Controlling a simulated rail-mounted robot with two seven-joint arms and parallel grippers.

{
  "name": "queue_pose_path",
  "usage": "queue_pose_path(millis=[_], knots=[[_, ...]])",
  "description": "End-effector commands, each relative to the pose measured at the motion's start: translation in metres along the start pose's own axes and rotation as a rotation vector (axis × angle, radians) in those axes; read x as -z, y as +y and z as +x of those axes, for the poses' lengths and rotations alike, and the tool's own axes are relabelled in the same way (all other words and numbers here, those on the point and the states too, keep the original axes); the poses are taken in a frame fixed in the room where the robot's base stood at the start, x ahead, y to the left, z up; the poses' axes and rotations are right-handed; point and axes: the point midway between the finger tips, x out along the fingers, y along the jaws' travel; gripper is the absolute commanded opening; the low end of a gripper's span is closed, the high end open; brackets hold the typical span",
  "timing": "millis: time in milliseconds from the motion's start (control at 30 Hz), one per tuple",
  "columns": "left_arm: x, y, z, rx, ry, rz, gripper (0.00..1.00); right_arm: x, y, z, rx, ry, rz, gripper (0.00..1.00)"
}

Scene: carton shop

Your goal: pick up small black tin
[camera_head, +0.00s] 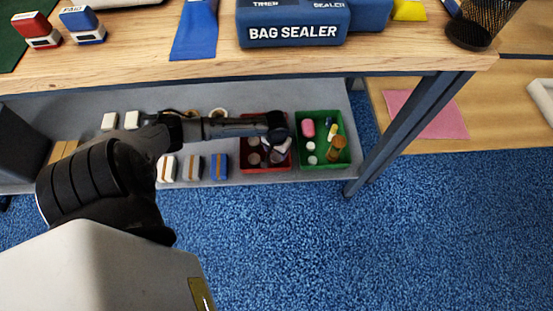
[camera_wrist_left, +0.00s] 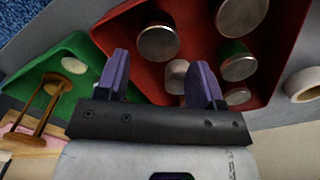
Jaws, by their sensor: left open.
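My left gripper (camera_head: 279,136) reaches over the red bin (camera_head: 266,169) on the lower shelf. In the left wrist view its two purple fingers (camera_wrist_left: 161,82) are apart with nothing held between them. The red bin (camera_wrist_left: 118,32) holds several round tins with pale metal lids. One lidded tin (camera_wrist_left: 158,42) lies just beyond the gap between the fingers, and a smaller pale piece (camera_wrist_left: 176,76) shows beside the right finger. I cannot make out for certain which tin is the small black one. My right gripper is not in view.
A green bin (camera_head: 345,161) with bottles and small items stands right of the red bin. White and blue boxes (camera_head: 219,168) stand left of it. The wooden tabletop (camera_head: 130,58) with a bag sealer (camera_head: 293,25) overhangs the shelf.

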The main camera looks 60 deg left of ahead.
Motion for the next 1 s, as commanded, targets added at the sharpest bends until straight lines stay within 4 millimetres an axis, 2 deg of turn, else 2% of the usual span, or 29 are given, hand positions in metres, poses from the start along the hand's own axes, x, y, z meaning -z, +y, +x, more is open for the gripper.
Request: queue_pose_path(millis=[400,700,1000], knots=[[-0.002,0.002,0.047,0.001,0.000,0.000,0.62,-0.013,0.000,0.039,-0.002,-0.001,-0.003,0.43],[-0.002,0.002,0.049,0.001,0.001,0.001,0.62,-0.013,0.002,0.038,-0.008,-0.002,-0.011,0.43],[-0.002,0.002,0.049,0.001,0.001,0.001,0.33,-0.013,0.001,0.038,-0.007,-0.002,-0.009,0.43]])
